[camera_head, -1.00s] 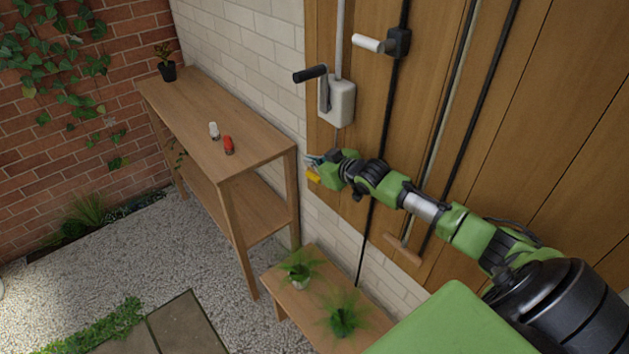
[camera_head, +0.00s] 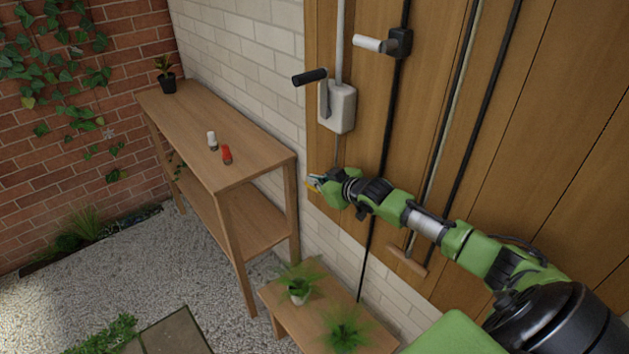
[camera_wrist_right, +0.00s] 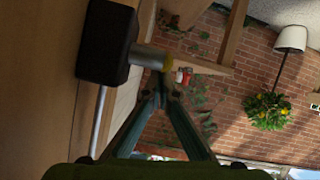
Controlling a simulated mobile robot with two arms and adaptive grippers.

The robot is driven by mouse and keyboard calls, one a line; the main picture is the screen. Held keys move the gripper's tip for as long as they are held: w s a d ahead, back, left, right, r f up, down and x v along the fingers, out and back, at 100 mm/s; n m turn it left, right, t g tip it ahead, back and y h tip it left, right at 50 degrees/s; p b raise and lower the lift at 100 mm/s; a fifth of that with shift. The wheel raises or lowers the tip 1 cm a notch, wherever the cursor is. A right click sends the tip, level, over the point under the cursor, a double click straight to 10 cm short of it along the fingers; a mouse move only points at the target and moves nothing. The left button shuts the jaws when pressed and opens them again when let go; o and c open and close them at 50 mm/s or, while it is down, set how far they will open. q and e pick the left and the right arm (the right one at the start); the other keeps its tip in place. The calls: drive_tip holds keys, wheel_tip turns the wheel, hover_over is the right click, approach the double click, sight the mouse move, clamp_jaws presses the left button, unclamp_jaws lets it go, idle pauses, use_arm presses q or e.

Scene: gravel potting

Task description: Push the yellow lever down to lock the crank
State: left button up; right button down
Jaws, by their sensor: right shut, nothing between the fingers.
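The yellow lever (camera_head: 311,188) shows as a small patch low on the wooden wall panel, below the crank. In the right wrist view its yellow end (camera_wrist_right: 168,61) is on a grey shaft from a black block (camera_wrist_right: 107,42). My right gripper (camera_head: 317,180) is shut and empty, with its fingertips right at the lever. Its fingers (camera_wrist_right: 162,88) come together beside the yellow end; I cannot tell whether they touch it. The crank (camera_head: 324,99) has a black handle (camera_head: 310,77) and a pale box (camera_head: 342,108) above the gripper. My left gripper is not in view.
A second black mechanism (camera_head: 399,42) with a white handle (camera_head: 367,43) is to the right of the crank. A wooden table (camera_head: 185,115) with white (camera_head: 212,140) and red (camera_head: 227,155) items stands left of the gripper. A low bench (camera_head: 312,318) with plants is below.

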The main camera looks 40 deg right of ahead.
drive_tip(key=shift+w+g+p, duration=0.1)
drive_tip(key=shift+g+p, duration=0.3)
drive_tip(key=shift+p, duration=0.1)
